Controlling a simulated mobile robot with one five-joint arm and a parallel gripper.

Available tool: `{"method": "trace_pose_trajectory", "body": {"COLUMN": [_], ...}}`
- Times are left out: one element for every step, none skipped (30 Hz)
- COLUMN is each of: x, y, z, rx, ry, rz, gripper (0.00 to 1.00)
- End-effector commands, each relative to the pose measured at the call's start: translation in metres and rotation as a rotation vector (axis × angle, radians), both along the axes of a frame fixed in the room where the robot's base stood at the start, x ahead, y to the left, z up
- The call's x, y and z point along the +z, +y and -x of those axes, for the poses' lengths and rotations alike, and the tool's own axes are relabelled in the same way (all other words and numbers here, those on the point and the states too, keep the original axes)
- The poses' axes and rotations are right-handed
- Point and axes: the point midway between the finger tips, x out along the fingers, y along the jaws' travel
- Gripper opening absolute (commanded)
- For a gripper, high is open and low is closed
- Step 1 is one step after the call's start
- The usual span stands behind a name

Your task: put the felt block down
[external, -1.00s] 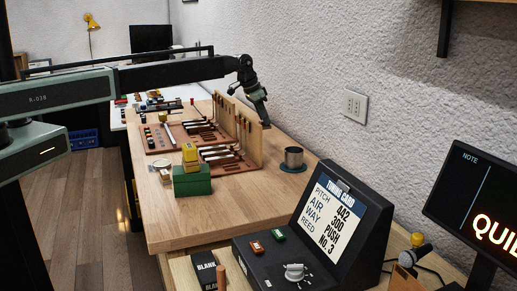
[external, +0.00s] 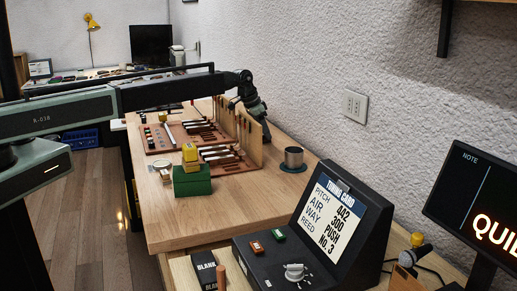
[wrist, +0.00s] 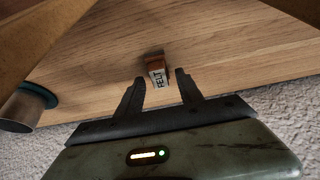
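The felt block (wrist: 156,77), brown with a white face lettered FELT, shows in the wrist view on the wooden bench top. My gripper (wrist: 160,80) is open, with a dark finger to each side of the block and a visible gap to both. I cannot tell how high the fingertips are above the bench. In the external view my gripper (external: 266,136) is low at the wall side of the bench, by an upright wooden board, and the felt block is hidden there.
A metal cup (external: 293,157) on a teal coaster stands near the gripper, also seen in the wrist view (wrist: 22,108). Wooden boards (external: 250,140) with piano parts stand beside the arm. A green box (external: 192,181) is nearer the camera. The textured wall is close behind.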

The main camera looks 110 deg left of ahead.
Motion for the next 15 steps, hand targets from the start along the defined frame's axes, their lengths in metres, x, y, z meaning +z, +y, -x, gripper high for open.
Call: {"method": "trace_pose_trajectory", "body": {"x": [0.000,0.000,0.000,0.000,0.000,0.000,0.000,0.001,0.002,0.004,0.006,0.009,0.013,0.017,0.023], "y": [0.000,0.000,0.000,0.000,0.000,0.000,0.000,0.000,0.000,0.000,0.000,-0.001,-0.002,-0.003,-0.005], "z": [0.000,0.000,0.000,0.000,0.000,0.000,0.000,0.000,0.000,0.000,0.000,0.001,0.002,0.003,0.005], "rx": [0.000,0.000,0.000,0.000,0.000,0.000,0.000,0.000,0.000,0.000,0.000,0.000,0.000,0.000,0.000], "ry": [0.000,0.000,0.000,0.000,0.000,0.000,0.000,0.000,0.000,0.000,0.000,0.000,0.000,0.000,0.000], "rz": [0.000,0.000,0.000,0.000,0.000,0.000,0.000,0.000,0.000,0.000,0.000,0.000,0.000,0.000,0.000], "gripper": [0.43,0.43,0.43,0.43,0.43,0.43,0.43,0.43,0.43,0.43,0.43,0.43,0.43,0.43,0.43]}}
